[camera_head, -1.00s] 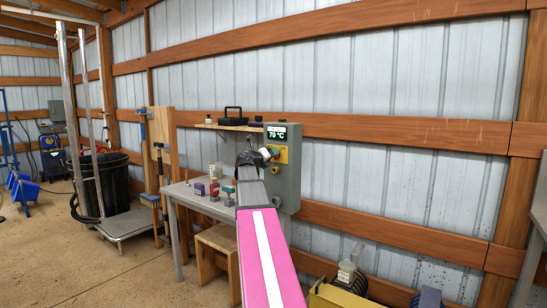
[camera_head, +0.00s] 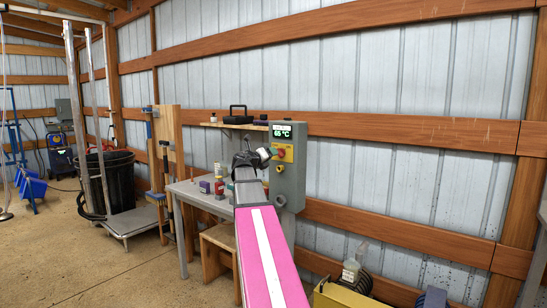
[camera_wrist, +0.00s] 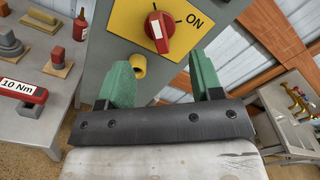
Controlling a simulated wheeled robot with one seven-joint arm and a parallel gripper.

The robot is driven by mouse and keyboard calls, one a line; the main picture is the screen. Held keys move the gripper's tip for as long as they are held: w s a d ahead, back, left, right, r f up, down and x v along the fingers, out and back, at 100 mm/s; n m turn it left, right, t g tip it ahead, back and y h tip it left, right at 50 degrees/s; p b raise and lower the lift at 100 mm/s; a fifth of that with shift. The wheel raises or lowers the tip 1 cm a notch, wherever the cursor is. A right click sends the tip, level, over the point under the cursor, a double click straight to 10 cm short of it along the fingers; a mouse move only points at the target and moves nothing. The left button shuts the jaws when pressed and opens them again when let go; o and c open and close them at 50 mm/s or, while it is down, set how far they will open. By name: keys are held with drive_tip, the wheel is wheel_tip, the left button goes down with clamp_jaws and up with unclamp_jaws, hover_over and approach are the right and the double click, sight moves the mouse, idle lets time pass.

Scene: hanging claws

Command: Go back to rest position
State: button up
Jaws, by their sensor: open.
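My gripper (camera_head: 262,155) is in front of the grey control box (camera_head: 289,185) on the wall. In the wrist view my gripper (camera_wrist: 164,78) has its two green fingers spread wide, with nothing held between them. Beyond the fingers is the box's yellow plate (camera_wrist: 120,18) with a red rotary knob (camera_wrist: 171,33) and the word ON to its right. A yellow button (camera_wrist: 138,66) shows near the left finger, below the plate. The fingers appear clear of the knob. The box's display (camera_head: 280,132) reads 66 °C.
A grey table (camera_head: 184,191) with several small items stands left of the box. A shelf (camera_head: 237,126) holds a black case above it. A wooden stool (camera_head: 220,245) is below. Open floor (camera_head: 100,265) is at left.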

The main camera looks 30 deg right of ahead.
drive_tip(key=s+a+f+m+g+y, duration=0.1)
drive_tip(key=s+a+f+m+y, duration=0.15)
drive_tip(key=a+f+m, duration=0.6)
drive_tip(key=s+a+f+m+g+y, duration=0.15)
drive_tip(key=a+f+y, duration=0.25)
drive_tip(key=f, duration=0.9)
drive_tip(key=s+a+f+m+y, duration=0.25)
drive_tip(key=a+f+m, duration=0.35)
drive_tip(key=f, duration=0.5)
drive_tip(key=s+a+f+m+g+y, duration=0.2)
drive_tip(key=s+a+f+m+y, duration=0.1)
drive_tip(key=s+a+f+m, duration=0.4)
drive_tip(key=s+a+f+m+g+y, duration=0.2)
drive_tip(key=s+a+f+m+y, duration=0.2)
drive_tip(key=s+a+f+m, duration=0.3)
drive_tip(key=s+a+f, duration=0.1)
drive_tip(key=a+f, duration=0.2)
drive_tip(key=a, duration=0.3)
drive_tip(key=shift+s+f+m+y, duration=0.3)
drive_tip(key=shift+s+f+m, duration=0.05)
drive_tip(key=shift+s+m, duration=0.05)
drive_tip(key=shift+a, duration=0.1)
